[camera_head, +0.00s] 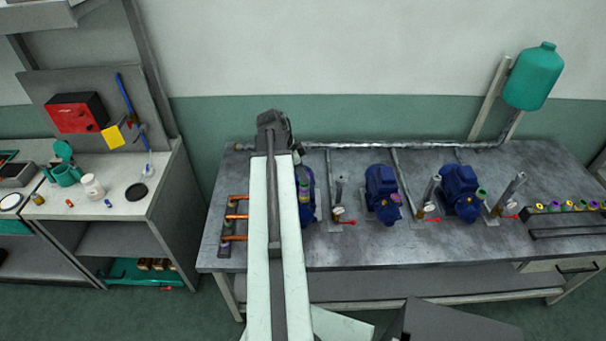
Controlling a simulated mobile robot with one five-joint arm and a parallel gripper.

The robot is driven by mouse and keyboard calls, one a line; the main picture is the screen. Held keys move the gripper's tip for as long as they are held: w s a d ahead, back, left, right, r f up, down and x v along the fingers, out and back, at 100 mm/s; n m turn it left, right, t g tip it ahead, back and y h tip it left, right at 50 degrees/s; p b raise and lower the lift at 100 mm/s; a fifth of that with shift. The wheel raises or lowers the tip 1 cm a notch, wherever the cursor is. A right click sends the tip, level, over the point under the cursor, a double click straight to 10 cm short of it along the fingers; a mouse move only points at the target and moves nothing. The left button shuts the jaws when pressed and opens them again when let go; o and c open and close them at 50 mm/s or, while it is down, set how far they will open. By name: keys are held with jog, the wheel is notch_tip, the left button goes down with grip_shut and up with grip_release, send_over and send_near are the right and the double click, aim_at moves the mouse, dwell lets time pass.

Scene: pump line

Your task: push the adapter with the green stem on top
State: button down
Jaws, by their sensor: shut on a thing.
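My arm reaches forward over the bench and bends down at its dark far end. My gripper (298,152) shows only as a small dark part at the arm's right edge; its fingertips are mostly hidden. It is shut on what looks like the adapter (303,174), a small piece with a greenish part, just above the left blue pump (310,205). A purple ring shows at that pump's front, close below the adapter. I cannot tell whether they touch. My arm covers much of this pump.
Two more blue pumps (381,190) (459,190) stand to the right, with upright pipes and red-handled valves between. A rack (565,222) of coloured adapters lies at the right end. Copper pipes (237,217) lie left of my arm. A teal tank (534,76) stands behind.

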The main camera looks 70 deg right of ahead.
jog(key=shift+f+b, duration=0.75)
dwell(0.8)
jog(key=c, duration=1)
grip_release()
jog(key=shift+o, duration=0.2)
jog(key=p+v, duration=0.5)
jog(key=v, duration=0.1)
jog(key=shift+p, duration=0.3)
jog(key=shift+w+r, duration=0.1)
jog(key=p+v, duration=0.7)
jog(key=shift+r, duration=0.35)
jog(key=shift+w, duration=0.1)
